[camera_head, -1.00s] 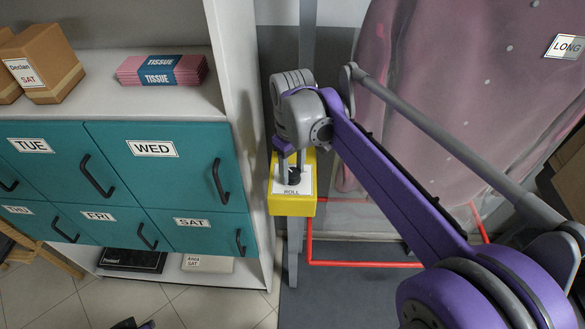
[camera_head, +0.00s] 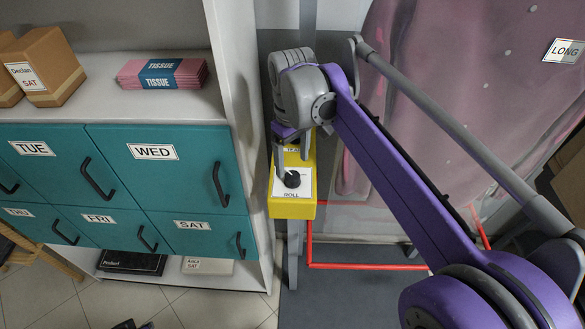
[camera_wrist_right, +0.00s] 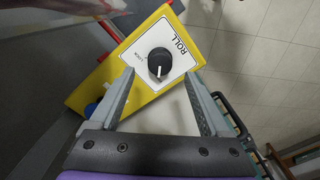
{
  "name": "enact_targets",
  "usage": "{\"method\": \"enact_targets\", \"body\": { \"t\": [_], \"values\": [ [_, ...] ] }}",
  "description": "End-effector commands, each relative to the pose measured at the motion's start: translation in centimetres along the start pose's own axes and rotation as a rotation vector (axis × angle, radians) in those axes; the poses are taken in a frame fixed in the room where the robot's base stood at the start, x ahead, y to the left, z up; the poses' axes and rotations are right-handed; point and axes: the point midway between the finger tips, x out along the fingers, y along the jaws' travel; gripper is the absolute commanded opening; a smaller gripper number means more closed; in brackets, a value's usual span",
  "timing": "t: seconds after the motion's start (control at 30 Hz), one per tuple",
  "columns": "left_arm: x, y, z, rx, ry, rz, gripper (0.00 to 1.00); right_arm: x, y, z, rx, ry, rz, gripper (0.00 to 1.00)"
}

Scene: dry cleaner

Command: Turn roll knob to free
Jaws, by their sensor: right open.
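The roll knob (camera_head: 292,180) is a round black dial on a white plate labelled ROLL, on top of a yellow box (camera_head: 292,208). My right gripper (camera_head: 291,158) is open and empty, just above and behind the knob in the head view. In the wrist view its fingers (camera_wrist_right: 158,75) stand apart on either side of the knob, not touching it. Only a dark tip at the bottom edge may be my left gripper (camera_head: 130,325).
A shelf with teal drawers (camera_head: 160,170) stands close on the left, with tissue packs (camera_head: 162,74) and boxes on top. A pink garment bag (camera_head: 470,110) hangs behind on the right. A red rail (camera_head: 365,266) runs low beside the yellow box.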

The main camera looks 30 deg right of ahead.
Motion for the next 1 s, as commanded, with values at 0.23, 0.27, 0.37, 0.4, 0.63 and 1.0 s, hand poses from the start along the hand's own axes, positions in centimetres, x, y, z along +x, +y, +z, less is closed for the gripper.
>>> {"method": "enact_targets", "body": {
  "t": [0.23, 0.27, 0.37, 0.4, 0.63, 1.0],
  "values": [
    [-0.4, 0.0, -0.4, 0.0, 0.004, 0.0, 0.0, -4.6, 0.0, 0.0, 0.0, 0.0, 0.0, 0.8],
    [-0.4, 0.0, -0.5, 0.0, 0.004, 0.0, 0.0, -4.9, 0.0, 0.0, 0.0, 0.0, 0.0, 0.8],
    [-0.4, 0.0, -0.5, 0.0, 0.005, 0.0, 0.0, -5.7, 0.0, 0.0, 0.0, 0.0, 0.0, 0.8],
    [-0.5, 0.0, -0.5, 0.0, 0.005, 0.0, 0.0, -5.9, 0.0, 0.0, 0.0, 0.0, 0.0, 0.8],
    [-0.4, 0.0, -0.5, 0.0, 0.005, 0.0, 0.0, -6.0, 0.0, 0.0, 0.0, 0.0, 0.0, 0.8],
    [-0.4, 0.0, -0.5, 0.0, 0.005, 0.0, 0.0, -6.0, 0.0, 0.0, 0.0, 0.0, 0.0, 0.8]
  ]
}}
